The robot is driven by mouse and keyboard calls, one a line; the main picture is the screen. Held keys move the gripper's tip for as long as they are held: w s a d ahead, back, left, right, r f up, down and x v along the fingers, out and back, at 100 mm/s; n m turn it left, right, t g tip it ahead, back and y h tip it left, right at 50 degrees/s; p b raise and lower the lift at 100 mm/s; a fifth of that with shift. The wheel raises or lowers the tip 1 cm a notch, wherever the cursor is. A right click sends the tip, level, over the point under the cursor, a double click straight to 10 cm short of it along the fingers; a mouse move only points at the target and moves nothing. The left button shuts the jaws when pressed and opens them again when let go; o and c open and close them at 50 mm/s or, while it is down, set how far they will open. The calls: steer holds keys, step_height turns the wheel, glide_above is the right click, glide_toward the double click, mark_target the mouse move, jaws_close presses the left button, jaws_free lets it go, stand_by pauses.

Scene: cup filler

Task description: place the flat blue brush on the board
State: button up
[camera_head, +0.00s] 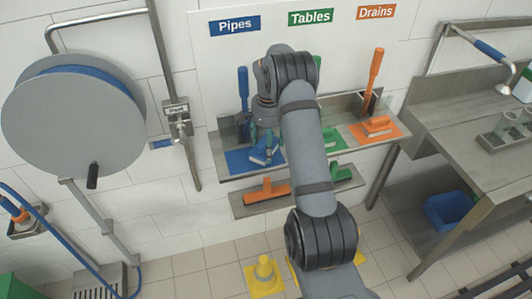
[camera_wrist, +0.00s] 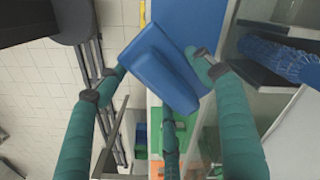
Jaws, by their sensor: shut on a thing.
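The flat blue brush (camera_head: 264,151) is at the left end of the shelf, over or on a blue patch (camera_head: 238,163). My gripper (camera_head: 264,139) is above it, its fingers reaching down to it. In the wrist view my gripper (camera_wrist: 162,72) has its teal fingers around the brush (camera_wrist: 158,62) and is shut on it. The brush lies tilted against the blue patch (camera_wrist: 193,22); whether it touches is unclear. The white board (camera_head: 345,38) on the wall carries blue "Pipes", green "Tables" and orange "Drains" signs.
An upright blue-handled tool (camera_head: 243,88) stands close to the left of my gripper. Orange brush (camera_head: 377,125) and orange-handled tool (camera_head: 375,70) are at the right. An orange squeegee (camera_head: 267,191) is on the lower shelf. A hose reel (camera_head: 73,115) is left, a steel table (camera_head: 478,125) right.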

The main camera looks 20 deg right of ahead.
step_height(320, 180, down, 4)
steer(key=shift+r+p, duration=0.1)
steer(key=shift+p, duration=0.6)
steer(key=shift+f, duration=0.35)
steer(key=shift+f+b, duration=0.25)
steer(key=shift+b, duration=0.1)
steer(key=o, duration=1.3)
steer(key=shift+r, duration=0.1)
steer(key=shift+c, duration=0.2)
